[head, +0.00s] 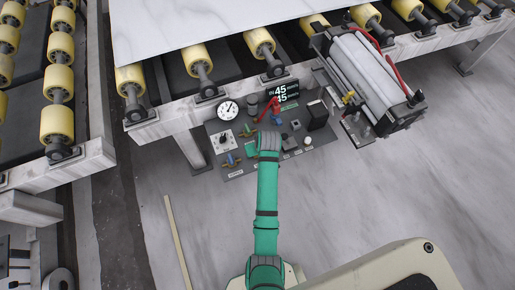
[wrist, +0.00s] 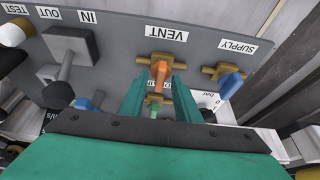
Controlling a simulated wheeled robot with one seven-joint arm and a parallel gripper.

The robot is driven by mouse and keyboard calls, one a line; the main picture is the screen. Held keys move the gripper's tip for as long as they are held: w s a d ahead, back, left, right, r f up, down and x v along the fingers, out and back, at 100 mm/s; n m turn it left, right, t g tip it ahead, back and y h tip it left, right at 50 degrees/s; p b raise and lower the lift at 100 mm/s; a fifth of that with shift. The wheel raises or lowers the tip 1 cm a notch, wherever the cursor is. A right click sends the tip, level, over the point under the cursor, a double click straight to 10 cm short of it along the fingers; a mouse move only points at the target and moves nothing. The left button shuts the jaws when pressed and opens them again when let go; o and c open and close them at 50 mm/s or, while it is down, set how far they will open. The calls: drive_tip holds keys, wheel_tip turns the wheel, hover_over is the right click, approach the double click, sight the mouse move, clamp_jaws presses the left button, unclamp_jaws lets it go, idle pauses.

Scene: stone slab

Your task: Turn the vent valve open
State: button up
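The vent valve (wrist: 160,62) is on the grey panel below its VENT label, which reads upside down in the wrist view. It has a brass body and an orange handle (wrist: 159,73). My gripper (wrist: 161,80) has its two green fingers on either side of this handle, apart, with a small gap seeming to show on each side. I cannot tell whether a finger touches it. In the head view my gripper (head: 268,146) is over the front of the panel (head: 212,142) and hides the vent valve.
The supply valve (wrist: 229,80), with a blue handle, is close to the right in the wrist view. A grey block with a lever (wrist: 68,50) is to the left. The head view shows a gauge (head: 228,110), a display (head: 283,93) and a roller conveyor (head: 200,68) behind.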

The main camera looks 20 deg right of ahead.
clamp_jaws()
drive_tip(key=shift+m, duration=0.4)
drive_tip(key=m, duration=0.1)
drive_tip(key=m+h, duration=0.1)
drive_tip(key=m, duration=0.1)
drive_tip(key=shift+a+h, duration=0.25)
drive_tip(key=shift+h, duration=0.05)
drive_tip(key=m+h, duration=0.1)
drive_tip(key=m, duration=0.2)
drive_tip(key=shift+w+m+g, duration=0.1)
drive_tip(key=shift+m+g, duration=0.3)
drive_tip(key=m+g, duration=0.1)
drive_tip(key=m, duration=0.1)
drive_tip(key=m+h, duration=0.1)
drive_tip(key=m, duration=0.2)
drive_tip(key=shift+w+a+g+h, duration=0.15)
drive_tip(key=shift+g+h, duration=0.15)
drive_tip(key=shift+g, duration=0.1)
drive_tip(key=m+g, duration=0.1)
drive_tip(key=m, duration=0.4)
drive_tip(key=shift+w+g+h, duration=0.1)
drive_tip(key=shift+g+h, duration=0.2)
drive_tip(key=shift+g, duration=0.1)
drive_tip(key=shift+m, duration=0.3)
